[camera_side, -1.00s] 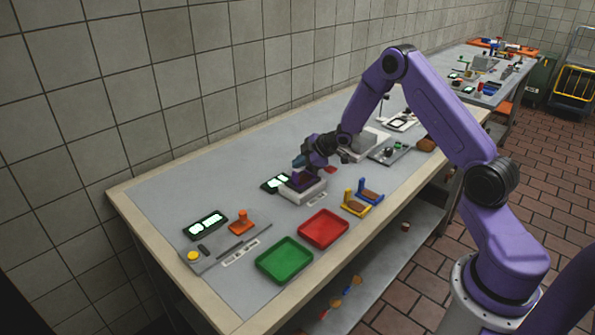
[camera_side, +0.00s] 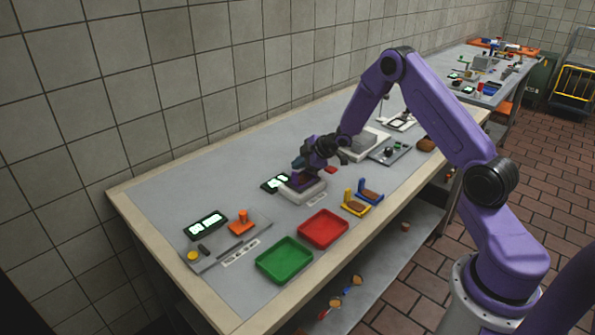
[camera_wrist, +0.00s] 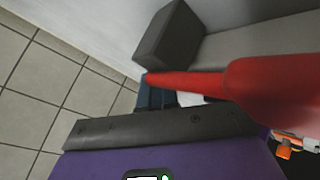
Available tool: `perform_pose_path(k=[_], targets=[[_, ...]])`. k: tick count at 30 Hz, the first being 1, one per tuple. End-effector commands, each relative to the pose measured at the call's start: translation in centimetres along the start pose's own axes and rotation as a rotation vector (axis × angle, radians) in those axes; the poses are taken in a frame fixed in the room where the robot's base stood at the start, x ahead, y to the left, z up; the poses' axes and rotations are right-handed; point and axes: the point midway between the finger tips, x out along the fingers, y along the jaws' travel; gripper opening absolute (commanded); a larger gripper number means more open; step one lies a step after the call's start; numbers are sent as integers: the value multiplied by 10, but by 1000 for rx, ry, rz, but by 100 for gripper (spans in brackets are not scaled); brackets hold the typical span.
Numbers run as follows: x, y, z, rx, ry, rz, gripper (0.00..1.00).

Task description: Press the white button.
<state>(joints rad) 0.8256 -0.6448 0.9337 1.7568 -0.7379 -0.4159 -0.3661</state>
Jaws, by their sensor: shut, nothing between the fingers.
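My gripper (camera_side: 297,164) is shut and empty. In the side view it is low over a purple device (camera_side: 297,182) on a pale base (camera_side: 306,194); I cannot tell whether it touches it. In the wrist view the purple device (camera_wrist: 130,160) fills the bottom, with a dark bar (camera_wrist: 150,130) along its edge. I cannot make out a white button for certain. A small white patch (camera_wrist: 188,98) shows in the wrist view, partly covered by a red tapered thing (camera_wrist: 250,85); what the patch belongs to is unclear.
A small lit display (camera_side: 275,183) stands just left of the device. A green tray (camera_side: 284,261) and a red tray (camera_side: 323,229) lie in front. Yellow (camera_side: 355,204) and blue (camera_side: 370,191) holders stand to the right. The tiled wall runs behind the table.

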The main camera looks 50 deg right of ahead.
Motion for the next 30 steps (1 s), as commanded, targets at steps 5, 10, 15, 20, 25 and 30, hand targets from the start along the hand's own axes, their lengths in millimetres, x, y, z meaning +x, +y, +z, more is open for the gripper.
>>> perform_pose_path(k=[5, 10, 15, 20, 25, 30], targets=[[1, -3, 8, 8, -15, -5, 0], [3, -4, 11, 9, -18, -7, 0], [4, -5, 13, 11, -21, -8, 0], [4, -6, 15, 13, -22, -7, 0], [4, -6, 16, 14, -22, -7, 0], [4, -6, 16, 15, -23, -7, 0]])
